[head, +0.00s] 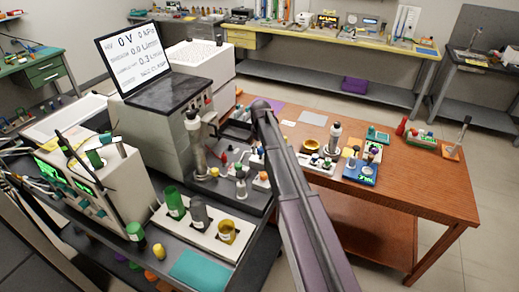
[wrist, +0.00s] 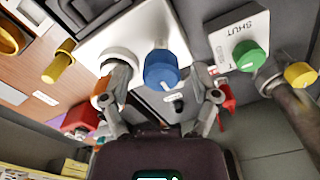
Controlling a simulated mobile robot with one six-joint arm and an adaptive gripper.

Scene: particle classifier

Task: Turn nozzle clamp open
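In the wrist view, a blue knob (wrist: 161,72) with a white mark sits on a white panel (wrist: 115,40). My gripper (wrist: 162,82) is open, with one finger on either side of the blue knob and a gap to it. A green knob (wrist: 248,55) sits on a plate (wrist: 232,28) with the word SHUT, right of my right finger. I cannot tell which knob is the nozzle clamp, as no label names it. In the head view my arm crosses the middle, and I cannot make out my gripper there.
A yellow knob (wrist: 58,66) sticks out at the left, and another yellow part (wrist: 300,74) is beside a metal tube at the right. In the head view, a tilted screen (head: 146,56) stands above the grey machine (head: 165,118). A wooden table (head: 425,185) holds small items at right.

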